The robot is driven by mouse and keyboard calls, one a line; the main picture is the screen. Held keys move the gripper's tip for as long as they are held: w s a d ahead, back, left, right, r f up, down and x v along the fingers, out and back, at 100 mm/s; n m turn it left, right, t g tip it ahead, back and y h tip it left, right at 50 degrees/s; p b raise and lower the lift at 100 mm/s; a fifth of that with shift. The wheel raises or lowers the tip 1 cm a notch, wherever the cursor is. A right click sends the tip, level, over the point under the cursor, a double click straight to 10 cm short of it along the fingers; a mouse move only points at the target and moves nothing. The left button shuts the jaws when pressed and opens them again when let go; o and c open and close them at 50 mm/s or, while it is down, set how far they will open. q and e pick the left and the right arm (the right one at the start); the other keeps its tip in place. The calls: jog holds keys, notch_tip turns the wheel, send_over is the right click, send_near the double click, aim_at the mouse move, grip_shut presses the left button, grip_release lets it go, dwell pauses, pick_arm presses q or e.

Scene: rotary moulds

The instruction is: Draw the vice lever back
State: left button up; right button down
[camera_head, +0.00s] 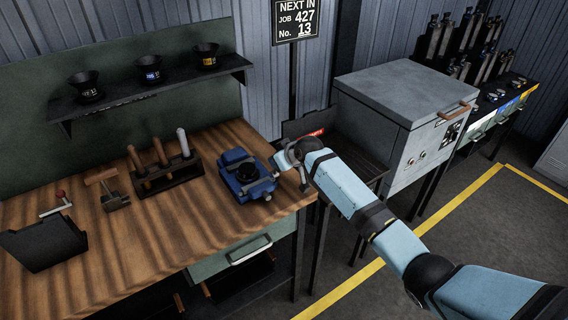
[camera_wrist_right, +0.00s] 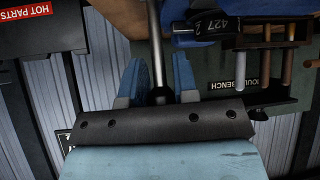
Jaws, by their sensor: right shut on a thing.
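A blue vice (camera_head: 240,182) with a dark round part on top stands on the wooden bench near its right end. It also shows in the right wrist view (camera_wrist_right: 180,12) at the top, beside a dark tag reading "427". The vice lever (camera_wrist_right: 154,50), a thin grey metal rod, runs down from the vice between the blue fingers of my right gripper (camera_wrist_right: 158,80). That gripper is shut on the lever. In the head view, my right gripper (camera_head: 288,163) is just right of the vice, and the lever is mostly hidden there. My left gripper is not in view.
On the bench (camera_head: 190,228) are a tool rack (camera_head: 168,176), a wooden-handled tool (camera_head: 108,190) and a dark box with a crank (camera_head: 45,242). A shelf (camera_head: 150,92) with black cups is above. A grey cabinet (camera_head: 405,105) stands right. The bench front is clear.

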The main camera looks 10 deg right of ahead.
jog(key=shift+w+a+r+g+h+p, duration=0.25)
jog(key=shift+w+r+g+h+p, duration=0.1)
jog(key=shift+w+g, duration=0.3)
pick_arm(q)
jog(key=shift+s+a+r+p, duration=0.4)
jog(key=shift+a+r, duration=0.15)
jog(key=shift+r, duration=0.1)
pick_arm(e)
jog(key=shift+w+a+f+g+h, duration=0.1)
jog(key=shift+w+a+g+h, duration=0.15)
jog(key=shift+w+g, duration=0.5)
jog(key=shift+s, duration=0.15)
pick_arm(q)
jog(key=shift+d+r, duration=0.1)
pick_arm(e)
jog(key=c, duration=1.3)
grip_release()
jog(key=shift+o, duration=0.7)
jog(key=shift+f, duration=0.1)
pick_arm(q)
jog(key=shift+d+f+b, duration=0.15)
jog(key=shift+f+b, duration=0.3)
pick_arm(e)
jog(key=v, duration=1.3)
jog(key=shift+r, duration=0.4)
